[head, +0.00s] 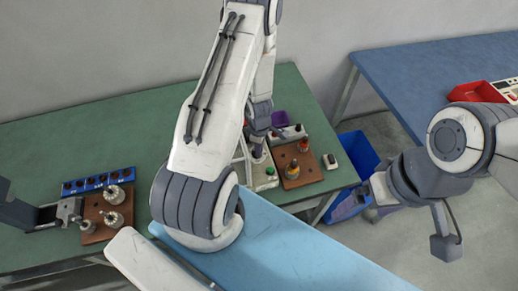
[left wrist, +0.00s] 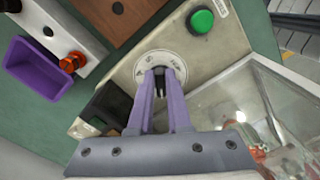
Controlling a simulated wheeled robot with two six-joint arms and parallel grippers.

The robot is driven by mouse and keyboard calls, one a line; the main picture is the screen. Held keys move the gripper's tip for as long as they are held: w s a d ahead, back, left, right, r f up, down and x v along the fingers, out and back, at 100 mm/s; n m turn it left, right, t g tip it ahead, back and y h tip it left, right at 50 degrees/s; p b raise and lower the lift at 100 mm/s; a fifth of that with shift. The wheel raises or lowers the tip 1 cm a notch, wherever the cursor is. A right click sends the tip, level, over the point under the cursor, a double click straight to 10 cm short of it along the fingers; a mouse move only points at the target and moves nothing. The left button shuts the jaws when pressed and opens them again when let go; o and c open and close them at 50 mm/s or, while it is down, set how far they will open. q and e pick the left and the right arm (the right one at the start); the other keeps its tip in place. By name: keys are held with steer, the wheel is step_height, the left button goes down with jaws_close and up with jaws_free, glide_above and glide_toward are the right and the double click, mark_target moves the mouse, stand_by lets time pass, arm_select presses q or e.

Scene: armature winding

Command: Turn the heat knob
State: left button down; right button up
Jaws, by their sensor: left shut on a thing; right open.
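In the left wrist view the heat knob (left wrist: 159,88) is a small dark knob on a pale round dial (left wrist: 174,64), set in the top of a cream box (left wrist: 140,66). My left gripper (left wrist: 159,76) is shut on the knob, with one purple-grey finger on each side. The fingers hide much of the knob. In the head view my left gripper (head: 257,140) reaches down to the same box (head: 264,180), where the knob is hidden. My right gripper (head: 362,202) is open, away to the right in front of a blue bin; its fingertips are hard to make out.
A green button (left wrist: 202,21) is beside the dial, with a clear case (left wrist: 225,105) near it. A purple bin (head: 279,118) and a brown board (head: 297,166) stand close by. The blue bin (head: 358,148) is beyond the green table's right edge. Metal parts sit on another board (head: 91,208) at left.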

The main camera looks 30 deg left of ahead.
arm_select(q)
steer(key=shift+m, duration=0.6)
steer(key=c, duration=0.9)
jaws_free()
steer(key=shift+o, duration=0.2)
step_height(320, 180, up, 11)
steer(key=p, duration=1)
steer(key=shift+f, duration=0.2)
